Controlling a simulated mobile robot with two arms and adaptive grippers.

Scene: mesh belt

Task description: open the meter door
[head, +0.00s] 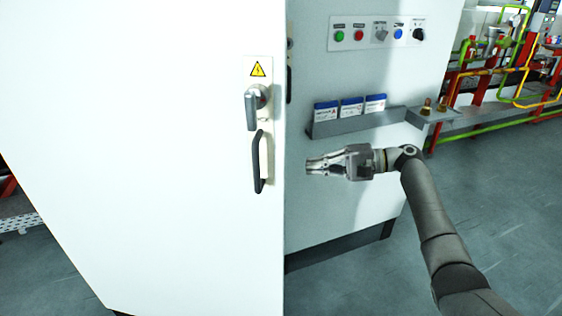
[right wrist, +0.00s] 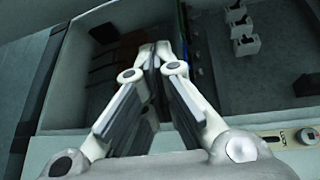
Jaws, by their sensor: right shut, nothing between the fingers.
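The large white door (head: 150,170) fills the left of the head view. Near its right edge are a grey lever lock (head: 253,106) under a yellow warning sign (head: 257,69), and a dark vertical pull handle (head: 259,162). I cannot tell whether the door is shut or ajar. My right gripper (head: 311,167) points left, to the right of the door edge and pull handle, seemingly apart from both. It is shut and empty. In the right wrist view its fingertips (right wrist: 155,50) meet. My left gripper is not in view.
A grey cabinet face (head: 330,215) right of the door has a button panel (head: 376,33) and a ledge (head: 355,124) with three blue-and-white boxes. A small bracket (head: 433,115) juts out there. Red and green pipework (head: 500,75) stands behind. Floor (head: 510,190) at right is clear.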

